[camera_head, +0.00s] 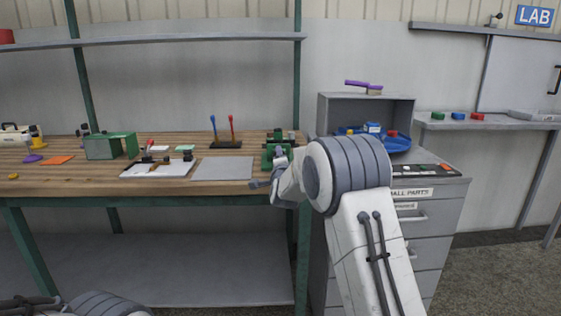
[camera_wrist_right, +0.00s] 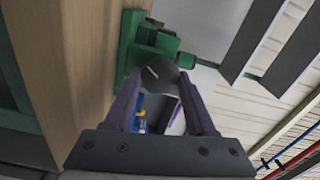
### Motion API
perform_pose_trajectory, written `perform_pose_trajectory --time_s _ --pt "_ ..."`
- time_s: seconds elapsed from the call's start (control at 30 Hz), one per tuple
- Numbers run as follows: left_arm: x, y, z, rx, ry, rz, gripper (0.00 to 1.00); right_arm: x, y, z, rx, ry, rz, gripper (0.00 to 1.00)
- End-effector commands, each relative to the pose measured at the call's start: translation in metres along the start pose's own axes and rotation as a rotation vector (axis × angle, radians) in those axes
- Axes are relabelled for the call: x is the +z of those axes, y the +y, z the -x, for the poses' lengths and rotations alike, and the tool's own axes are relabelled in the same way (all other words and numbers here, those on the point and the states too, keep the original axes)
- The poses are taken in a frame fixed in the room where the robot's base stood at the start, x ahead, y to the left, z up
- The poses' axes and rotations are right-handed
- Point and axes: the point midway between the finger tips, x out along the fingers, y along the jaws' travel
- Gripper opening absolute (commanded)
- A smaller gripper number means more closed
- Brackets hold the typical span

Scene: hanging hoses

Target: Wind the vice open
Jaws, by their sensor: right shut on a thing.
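The green vice (camera_head: 270,154) is fixed at the right end of the wooden bench, near its front edge. My right arm reaches in front of it and hides part of it in the head view. In the right wrist view the green vice body (camera_wrist_right: 143,45) stands just beyond my fingers. My right gripper (camera_wrist_right: 160,76) is shut on a round dark grey piece (camera_wrist_right: 159,72) at the front of the vice, which looks like its handle. How far apart the vice jaws are cannot be told. My left gripper is out of view.
Left of the vice lie a grey mat (camera_head: 223,169) and a white board (camera_head: 158,168). A stand with blue and red rods (camera_head: 226,144) is behind the mat. A grey drawer cabinet (camera_head: 432,210) stands right of the bench, with a blue tray (camera_head: 397,145) on it.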

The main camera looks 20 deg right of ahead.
Motion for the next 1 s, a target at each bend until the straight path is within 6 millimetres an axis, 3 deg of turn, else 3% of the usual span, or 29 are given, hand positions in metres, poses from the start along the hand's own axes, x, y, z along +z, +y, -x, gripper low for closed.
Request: perform_pose_trajectory --time_s 1.0 --pt "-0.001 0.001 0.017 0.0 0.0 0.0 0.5 0.001 -0.001 0.0 0.003 -0.003 0.966 0.0"
